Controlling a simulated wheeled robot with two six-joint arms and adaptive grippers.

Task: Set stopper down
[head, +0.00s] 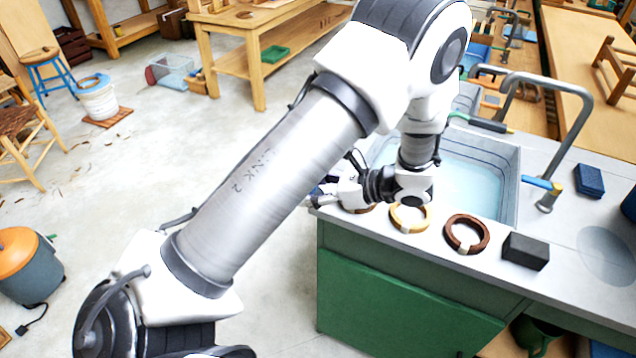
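My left arm reaches across the view from the lower left to the counter's front left corner. Its gripper (322,197) is low over that corner, beside the sink (503,168), and points left. The fingers are small and partly covered by my own wrist, so I cannot tell whether they are open or shut, or whether they hold anything. I cannot make out a stopper; it may be hidden by my arm or gripper. The sink basin holds pale blue water. My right gripper is not in view.
A pale coil (410,218), a dark brown coil (466,234) and a black block (525,251) lie along the counter's front edge. Another coil is mostly hidden beside my gripper. A grey tap (583,115) arches over the sink. A blue block (589,180) lies at the right.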

